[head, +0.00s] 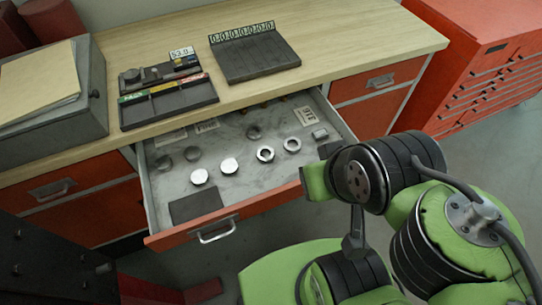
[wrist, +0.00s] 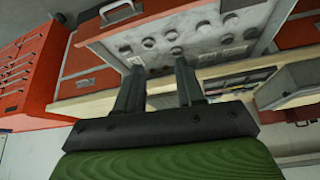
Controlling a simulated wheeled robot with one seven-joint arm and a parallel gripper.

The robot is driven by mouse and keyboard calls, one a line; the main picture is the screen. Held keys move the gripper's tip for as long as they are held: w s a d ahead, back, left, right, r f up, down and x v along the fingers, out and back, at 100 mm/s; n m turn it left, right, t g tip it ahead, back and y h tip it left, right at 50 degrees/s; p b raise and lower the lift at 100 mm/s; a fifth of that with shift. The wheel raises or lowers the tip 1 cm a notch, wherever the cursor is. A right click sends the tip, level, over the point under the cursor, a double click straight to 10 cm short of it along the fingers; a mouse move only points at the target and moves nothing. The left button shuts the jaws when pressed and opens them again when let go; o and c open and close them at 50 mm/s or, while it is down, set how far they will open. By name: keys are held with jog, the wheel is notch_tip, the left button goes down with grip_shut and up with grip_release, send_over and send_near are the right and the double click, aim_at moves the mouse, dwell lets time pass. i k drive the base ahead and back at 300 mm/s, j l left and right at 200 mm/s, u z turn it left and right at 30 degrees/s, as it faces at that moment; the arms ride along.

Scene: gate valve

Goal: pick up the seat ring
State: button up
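Several small round metal parts lie in the open drawer (head: 215,205). Two bright rings with open centres, a left one (head: 265,154) and a right one (head: 292,145), lie right of the middle. Two bright disc-like parts (head: 199,177) (head: 229,165) lie nearer the front, and darker rings (head: 192,153) (head: 253,132) lie farther back. I cannot tell which is the seat ring. In the wrist view my gripper (wrist: 158,68) is open and empty, its fingers apart, with the drawer parts (wrist: 172,35) beyond them. In the head view my arm's end is by the drawer's right front corner.
The wooden worktop (head: 330,60) carries a parts tray (head: 168,108), a dark slotted tray (head: 255,60) and a grey box (head: 50,125). A dark mat (head: 196,205) lies in the drawer's front left corner. A red tool cabinet (head: 490,70) stands at right.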

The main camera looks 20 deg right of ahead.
aim_at(291, 139)
jog(key=l+u, duration=0.15)
jog(key=u, duration=0.3)
jog(key=l+u, duration=0.2)
jog(key=u, duration=0.3)
jog(key=l+u, duration=0.2)
jog(key=u, duration=0.25)
jog(key=l+u, duration=0.15)
jog(key=u, duration=0.35)
